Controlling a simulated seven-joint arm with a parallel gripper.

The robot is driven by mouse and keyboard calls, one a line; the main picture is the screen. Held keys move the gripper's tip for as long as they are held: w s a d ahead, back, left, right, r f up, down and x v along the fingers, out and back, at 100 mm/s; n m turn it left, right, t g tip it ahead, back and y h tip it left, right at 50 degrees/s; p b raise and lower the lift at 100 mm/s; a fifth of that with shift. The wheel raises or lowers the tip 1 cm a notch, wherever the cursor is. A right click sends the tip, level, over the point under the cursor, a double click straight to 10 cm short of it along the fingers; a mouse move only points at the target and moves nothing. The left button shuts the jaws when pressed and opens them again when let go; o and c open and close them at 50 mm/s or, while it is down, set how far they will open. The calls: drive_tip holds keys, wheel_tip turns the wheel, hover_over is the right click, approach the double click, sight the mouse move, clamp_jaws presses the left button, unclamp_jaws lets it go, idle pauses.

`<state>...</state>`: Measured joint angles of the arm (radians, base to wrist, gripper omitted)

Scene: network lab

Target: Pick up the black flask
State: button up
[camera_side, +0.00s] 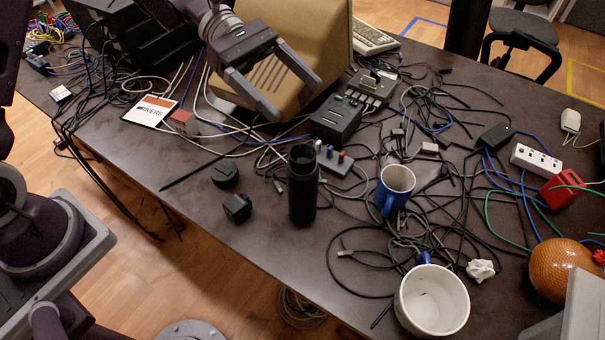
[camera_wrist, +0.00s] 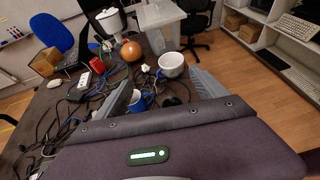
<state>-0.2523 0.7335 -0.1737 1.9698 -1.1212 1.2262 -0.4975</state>
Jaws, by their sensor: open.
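The black flask (camera_side: 302,190) stands upright and open-topped near the front edge of the dark table in the side view. My gripper (camera_side: 297,99) is open and empty, above and behind the flask, apart from it. In the wrist view my gripper (camera_wrist: 162,76) shows its two grey fingers spread wide. A small dark round shape between them, by the blue mug, may be the flask's top; the gripper body hides what lies below it.
A blue mug (camera_side: 395,188) stands right of the flask, and a white mug (camera_side: 432,300) stands nearer the front. Cables surround the flask's right side. A beige monitor (camera_side: 310,45) stands behind.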

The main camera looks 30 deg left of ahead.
approach(313, 203)
drive_tip(key=d+f, duration=0.1)
drive_tip(key=d, duration=0.1)
drive_tip(key=shift+w+d+f, duration=0.35)
drive_tip(key=shift+w, duration=0.05)
drive_tip(key=x, duration=0.7)
drive_tip(key=shift+s+a+f, duration=0.1)
drive_tip(key=shift+s+a, duration=0.05)
drive_tip(key=shift+s, duration=0.2)
clamp_jaws()
